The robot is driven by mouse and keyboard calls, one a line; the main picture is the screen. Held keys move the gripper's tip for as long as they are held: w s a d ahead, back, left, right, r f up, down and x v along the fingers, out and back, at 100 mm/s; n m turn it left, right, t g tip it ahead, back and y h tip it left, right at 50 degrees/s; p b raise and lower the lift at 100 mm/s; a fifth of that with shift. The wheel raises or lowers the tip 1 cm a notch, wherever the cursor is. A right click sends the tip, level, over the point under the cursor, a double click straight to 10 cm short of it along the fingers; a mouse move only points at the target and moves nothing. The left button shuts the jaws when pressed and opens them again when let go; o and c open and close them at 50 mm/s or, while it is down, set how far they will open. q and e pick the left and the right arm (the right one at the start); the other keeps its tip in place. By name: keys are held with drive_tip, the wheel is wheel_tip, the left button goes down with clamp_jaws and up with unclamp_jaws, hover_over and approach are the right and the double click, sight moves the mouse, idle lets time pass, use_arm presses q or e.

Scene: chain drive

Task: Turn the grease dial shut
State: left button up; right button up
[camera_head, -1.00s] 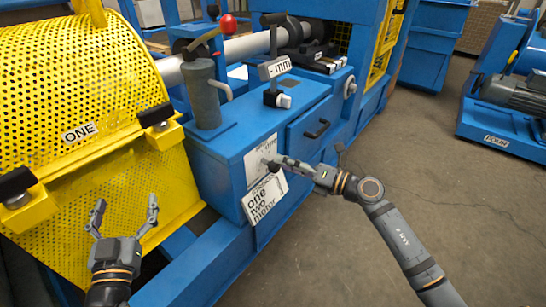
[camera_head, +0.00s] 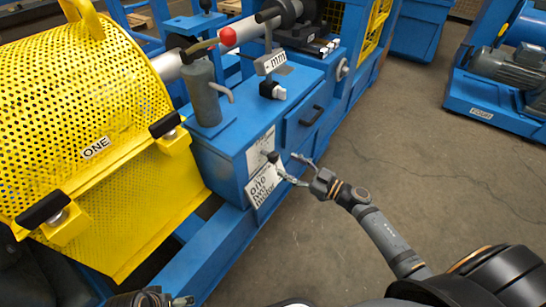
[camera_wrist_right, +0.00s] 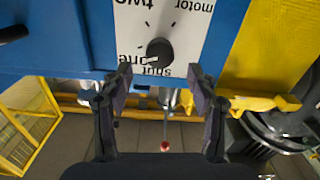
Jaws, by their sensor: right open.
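The grease dial is a round black knob (camera_wrist_right: 159,50) on a white label plate marked "shut", "one", "two" and "motor", upside down in the right wrist view. A small light mark shows on the knob's lower left, near "one" and "shut". In the head view the knob (camera_head: 272,157) sits on the blue cabinet's front. My right gripper (camera_head: 287,160) is open in front of the plate. In its wrist view its fingertips (camera_wrist_right: 159,82) lie either side of the knob's line, apart from it. My left gripper (camera_head: 165,299) is mostly cut off at the bottom edge.
A grey pump (camera_head: 203,92) with a red-balled lever (camera_head: 228,36) stands on top. A yellow perforated guard (camera_head: 85,110) is at left. Open floor (camera_head: 400,150) lies at right.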

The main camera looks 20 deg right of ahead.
sight(277, 159)
drive_tip(key=b+x, duration=0.1)
drive_tip(key=x, duration=0.6)
use_arm(q)
drive_tip(key=shift+w+d+f+t, duration=0.1)
drive_tip(key=shift+d+f+t, duration=0.1)
drive_tip(key=shift+f, duration=0.2)
drive_tip(key=shift+w+d+f+t, duration=0.1)
drive_tip(key=shift+f+t, duration=0.1)
drive_tip(key=shift+f, duration=0.15)
use_arm(e)
drive_tip(key=c, duration=1.2)
